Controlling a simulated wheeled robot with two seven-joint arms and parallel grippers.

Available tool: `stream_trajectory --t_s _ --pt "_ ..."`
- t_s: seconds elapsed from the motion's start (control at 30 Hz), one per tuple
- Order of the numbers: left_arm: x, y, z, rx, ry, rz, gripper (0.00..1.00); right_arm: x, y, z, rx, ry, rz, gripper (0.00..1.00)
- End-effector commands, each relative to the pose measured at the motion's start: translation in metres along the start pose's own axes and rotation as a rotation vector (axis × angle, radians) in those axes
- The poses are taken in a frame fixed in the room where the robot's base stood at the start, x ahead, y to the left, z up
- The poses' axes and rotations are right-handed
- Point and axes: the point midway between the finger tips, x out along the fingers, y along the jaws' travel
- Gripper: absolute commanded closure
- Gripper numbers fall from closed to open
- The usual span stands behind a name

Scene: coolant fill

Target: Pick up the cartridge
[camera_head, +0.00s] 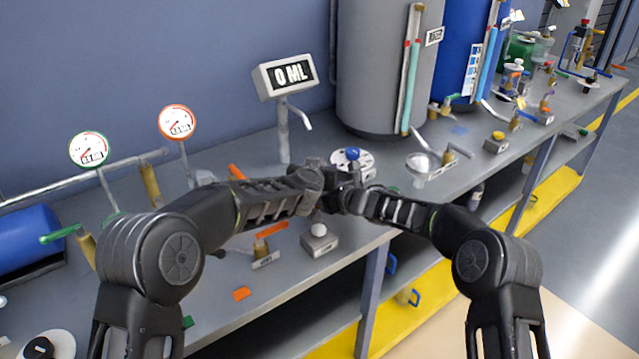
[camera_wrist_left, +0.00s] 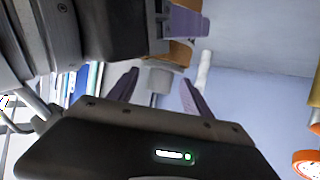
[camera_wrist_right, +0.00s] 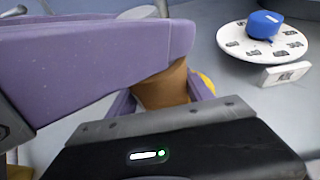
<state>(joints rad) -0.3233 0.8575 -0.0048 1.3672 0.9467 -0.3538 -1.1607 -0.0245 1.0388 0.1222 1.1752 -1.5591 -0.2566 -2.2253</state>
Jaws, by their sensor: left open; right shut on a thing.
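The brown cylinder, apparently the cartridge (camera_wrist_right: 165,90), sits between the purple fingers of my right gripper (camera_wrist_right: 160,103), which is shut on it. Part of the cartridge (camera_wrist_left: 181,52) also shows beside the right gripper's finger at the top of the left wrist view. My left gripper (camera_wrist_left: 158,92) is open, its fingers apart around a grey-white shape I cannot identify. A large purple finger, apparently the left gripper's, crosses the right wrist view close in front of the cartridge. In the head view, both grippers meet above the bench, and the cartridge is not clearly visible there.
The grey bench (camera_head: 290,262) runs along the wall. A blue knob (camera_wrist_right: 263,24) sits on a white round dial (camera_wrist_right: 238,42) close to the grippers. A 0 ML display (camera_head: 286,76), two gauges (camera_head: 88,149) and a grey tank (camera_head: 380,70) stand behind. The front right floor looks clear.

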Motion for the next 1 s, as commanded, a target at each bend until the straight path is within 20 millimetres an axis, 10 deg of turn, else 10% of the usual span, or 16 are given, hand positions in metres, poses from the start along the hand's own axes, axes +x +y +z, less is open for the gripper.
stream_trajectory --t_s 0.47,1.0 --pt "-0.0005 -0.0002 0.0 0.0 0.0 0.0 0.42 0.0 0.0001 0.0001 0.0 0.0 0.0 0.81" --pt "-0.0005 -0.0002 0.0 0.0 0.0 0.0 0.86 0.0 0.0001 0.0 0.0 0.0 0.0 0.81"
